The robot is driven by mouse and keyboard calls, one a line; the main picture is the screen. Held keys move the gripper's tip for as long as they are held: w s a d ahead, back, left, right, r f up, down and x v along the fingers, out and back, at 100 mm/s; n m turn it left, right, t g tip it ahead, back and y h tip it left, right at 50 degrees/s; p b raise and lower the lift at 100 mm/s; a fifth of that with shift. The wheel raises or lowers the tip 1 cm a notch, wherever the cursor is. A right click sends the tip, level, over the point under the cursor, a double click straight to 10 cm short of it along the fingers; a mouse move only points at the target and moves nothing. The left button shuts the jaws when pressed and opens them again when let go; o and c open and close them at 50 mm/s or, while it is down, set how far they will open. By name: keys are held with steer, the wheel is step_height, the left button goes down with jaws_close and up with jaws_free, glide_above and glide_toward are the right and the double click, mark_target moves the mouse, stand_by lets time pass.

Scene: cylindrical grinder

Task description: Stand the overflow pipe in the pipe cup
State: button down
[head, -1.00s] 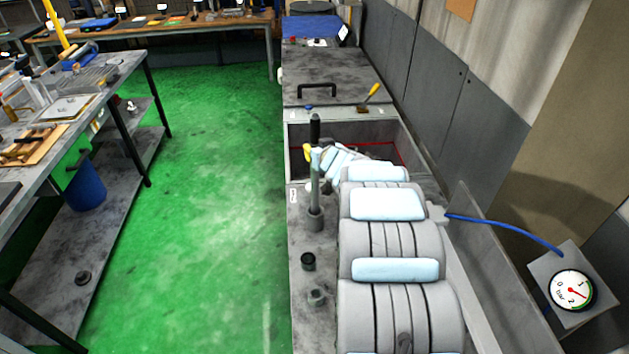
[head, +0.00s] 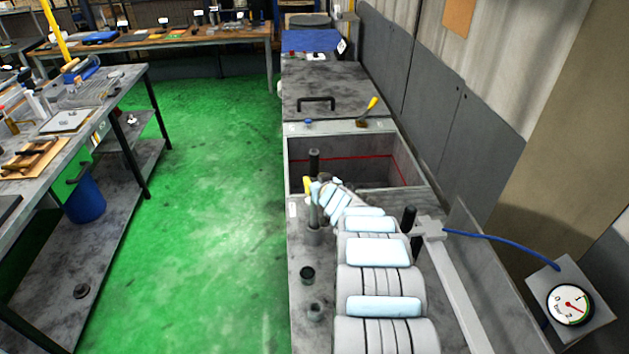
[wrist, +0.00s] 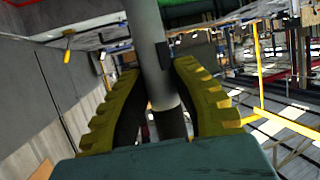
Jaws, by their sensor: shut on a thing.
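The overflow pipe (head: 313,212) is a slim, grey, upright tube with a dark top, at the left edge of the machine top in the head view. Its lower end goes down to a wider grey cup (head: 313,236), apparently the pipe cup; how deep it sits is unclear. My gripper (head: 309,188) is shut on the pipe's upper part, below the dark top. In the wrist view, the pipe (wrist: 150,45) passes between the yellow, ribbed fingers of my gripper (wrist: 160,95). Its far end is hidden behind the gripper body.
A dark round cup (head: 307,274) and a small grey fitting (head: 315,311) stand nearer on the same ledge. An open tank (head: 365,165) lies behind the pipe. A brush (head: 368,111) lies beyond it. A dark post (head: 408,218) and pressure gauge (head: 570,304) are at right.

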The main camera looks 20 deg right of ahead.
steer(key=shift+f+b, duration=0.2)
steer(key=shift+b, duration=0.1)
steer(key=c, duration=1)
jaws_free()
steer(key=shift+r, duration=0.1)
